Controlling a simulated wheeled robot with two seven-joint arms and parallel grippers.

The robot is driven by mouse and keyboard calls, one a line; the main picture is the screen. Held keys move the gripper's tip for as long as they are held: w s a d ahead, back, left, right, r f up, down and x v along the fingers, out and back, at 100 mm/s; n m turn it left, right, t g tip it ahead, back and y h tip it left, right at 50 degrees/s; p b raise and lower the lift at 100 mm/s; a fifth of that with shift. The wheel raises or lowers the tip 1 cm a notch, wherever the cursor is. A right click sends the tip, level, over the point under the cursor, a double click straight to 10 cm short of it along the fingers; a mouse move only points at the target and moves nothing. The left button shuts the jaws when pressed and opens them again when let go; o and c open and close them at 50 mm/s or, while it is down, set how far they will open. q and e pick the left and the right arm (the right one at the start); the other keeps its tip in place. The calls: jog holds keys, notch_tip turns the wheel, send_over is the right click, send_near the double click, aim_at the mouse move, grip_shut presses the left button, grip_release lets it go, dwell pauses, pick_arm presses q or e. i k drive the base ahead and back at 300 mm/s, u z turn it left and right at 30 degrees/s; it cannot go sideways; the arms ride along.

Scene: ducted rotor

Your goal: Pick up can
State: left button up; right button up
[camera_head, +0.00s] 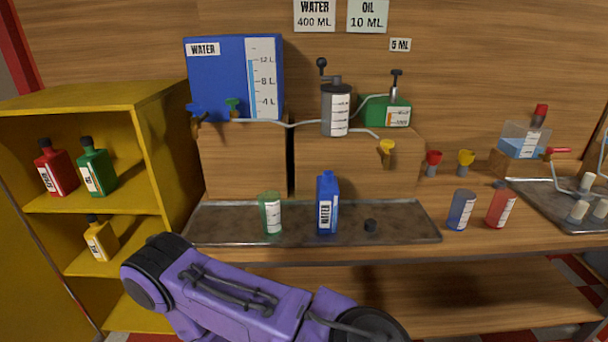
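A blue can-like container labelled WATER (326,205) stands upright on the metal tray (410,228) on the bench, its black cap off its top. A green cup (270,213) with a white scale stands to its left on the same tray. More containers stand on the yellow shelf: a red one (56,168), a green one (97,167) and a yellow one (101,238). A purple link of my arm crosses the bottom of the view, below the tray. Neither gripper is in view.
A blue water tank (230,78), a grey pump vessel (336,110) and a green oil pump (386,110) stand on wooden blocks behind the tray. A blue cup (461,210) and a red cup (500,205) stand right of it. The front lower shelf (470,290) is clear.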

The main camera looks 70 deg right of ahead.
aim_at(328, 191)
jog(key=i, duration=1.2)
jog(key=z, duration=2.15)
